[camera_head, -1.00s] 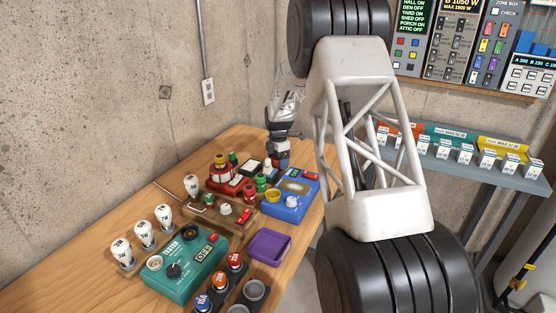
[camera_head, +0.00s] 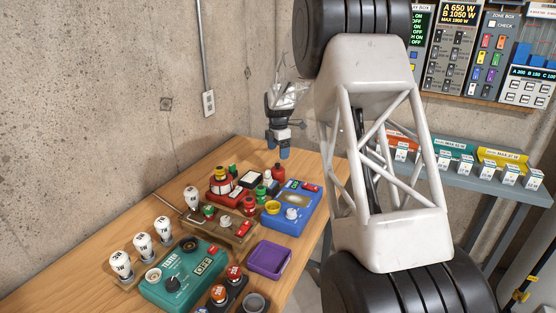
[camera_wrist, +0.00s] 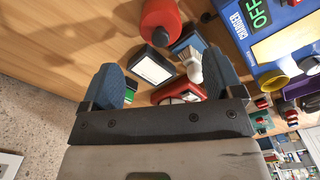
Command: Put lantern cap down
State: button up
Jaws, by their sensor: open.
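A red rounded piece with a darker knob, which looks like the lantern cap (camera_head: 278,173), stands on the wooden table just behind the blue charger. The same red piece shows at the top of the wrist view (camera_wrist: 160,28). My gripper (camera_head: 280,147) hangs above it, apart from it. In the wrist view the two blue fingers of my gripper (camera_wrist: 163,78) are spread wide with nothing held between them. A black box with a white face (camera_wrist: 150,72) and a red device (camera_wrist: 179,93) lie below, between the fingers in the picture.
The blue charger (camera_head: 298,197), a red device with a yellow part (camera_head: 222,183) and a teal tester (camera_head: 180,276) crowd the table. A purple tray (camera_head: 268,259) sits near the right edge. Bare wood (camera_head: 215,160) lies at the back left by the concrete wall.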

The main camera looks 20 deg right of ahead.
aim_at(278, 164)
jog(key=shift+r, duration=1.25)
jog(key=shift+s+a+r, duration=0.15)
jog(key=shift+s+r, duration=0.2)
jog(key=shift+s, duration=0.05)
jog(key=s+a+r+m, duration=0.3)
jog(key=s+r, duration=0.1)
jog(key=s, duration=0.5)
jog(key=s+a+r+m+t, duration=0.1)
jog(key=s+a+r+m, duration=0.3)
jog(key=s, duration=0.5)
jog(key=s+a+r+m, duration=0.25)
jog(key=s+r, duration=0.25)
jog(key=s, duration=0.4)
jog(key=s+a+f+m, duration=0.1)
jog(key=s+m, duration=0.2)
jog(key=s, duration=0.7)
jog(key=s+a+f+m+t, duration=0.1)
jog(key=s+m, duration=0.3)
jog(key=s, duration=0.7)
jog(key=s+a+f+m, duration=0.2)
jog(key=s+m, duration=0.2)
jog(key=s, duration=0.7)
jog(key=shift+a+f+t, duration=0.3)
jog(key=shift+a+f, duration=0.1)
